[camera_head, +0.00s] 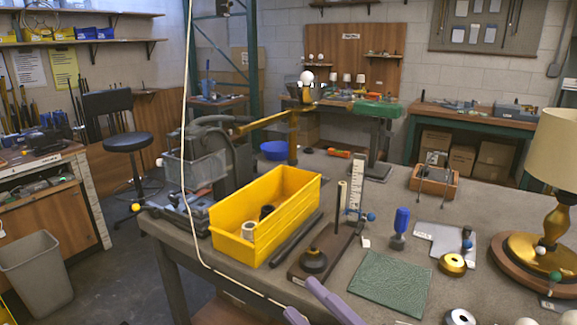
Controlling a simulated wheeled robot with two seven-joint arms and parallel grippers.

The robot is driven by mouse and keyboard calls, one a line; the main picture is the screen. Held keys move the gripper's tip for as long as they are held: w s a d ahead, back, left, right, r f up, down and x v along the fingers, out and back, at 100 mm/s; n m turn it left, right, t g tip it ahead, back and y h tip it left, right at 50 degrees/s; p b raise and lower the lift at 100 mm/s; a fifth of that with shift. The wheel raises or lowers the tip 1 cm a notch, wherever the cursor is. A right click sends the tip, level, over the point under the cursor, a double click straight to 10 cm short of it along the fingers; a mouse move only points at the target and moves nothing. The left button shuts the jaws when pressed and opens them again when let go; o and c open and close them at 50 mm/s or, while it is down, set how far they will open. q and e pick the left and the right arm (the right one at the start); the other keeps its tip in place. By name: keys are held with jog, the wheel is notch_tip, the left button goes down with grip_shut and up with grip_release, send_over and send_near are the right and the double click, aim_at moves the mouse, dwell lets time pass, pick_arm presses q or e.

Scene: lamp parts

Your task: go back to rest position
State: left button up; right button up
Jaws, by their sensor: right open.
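My right gripper (301,295) shows only as two purple fingers at the bottom edge, a little right of centre. The fingers are apart and I see nothing between them. They are in front of the workbench (395,240), near the dark wooden block with a rod (325,248) and the green mat (392,282). The rest of the right arm is out of the frame. My left gripper is not in view.
A yellow bin (228,246) with small parts stands left of centre. A brass lamp with a cream shade (555,150) stands at the right. A blue-handled tool (401,222), a brass ring (453,264) and several small parts lie between. A white cord (187,120) hangs at the left.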

jog(key=s+d+f+m+h, duration=0.1)
jog(key=d+f+m+h, duration=0.25)
jog(key=f, duration=0.25)
jog(key=s+d+f+m+h+b, duration=0.1)
jog(key=d+f+m+h, duration=0.15)
jog(key=f+m, duration=0.3)
jog(key=s+d+f+m+h, duration=0.2)
jog(key=f+m+h, duration=0.15)
jog(key=f, duration=0.35)
pick_arm(q)
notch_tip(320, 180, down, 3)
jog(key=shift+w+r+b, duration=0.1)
jog(key=shift+b, duration=0.7)
pick_arm(e)
jog(key=s+d+f+m+g+h, duration=0.3)
jog(key=s+f+m+g, duration=0.3)
jog(key=s+f, duration=0.7)
notch_tip(320, 180, down, 2)
jog(key=shift+s+d+f+m, duration=0.1)
jog(key=shift+s+d+m, duration=0.2)
jog(key=shift+d+m, duration=0.35)
jog(key=shift+a, duration=0.15)
